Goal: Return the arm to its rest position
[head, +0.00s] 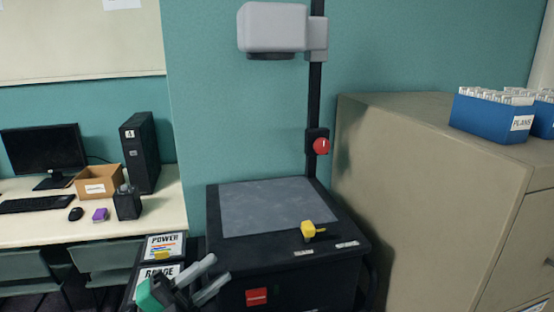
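My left gripper (219,268) is low in the head view, left of centre. Its two grey fingers stand apart and point up to the right. I see nothing between them. It is in front of the overhead projector's dark base, near the signs at its left side. A green part shows at the gripper's left end. My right gripper is out of view.
The overhead projector (230,248) has a yellow object (313,231) on its top and a post with a grey head (272,28). A beige cabinet (420,180) stands right, with blue file boxes (480,117). A desk (40,232) with a computer is left.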

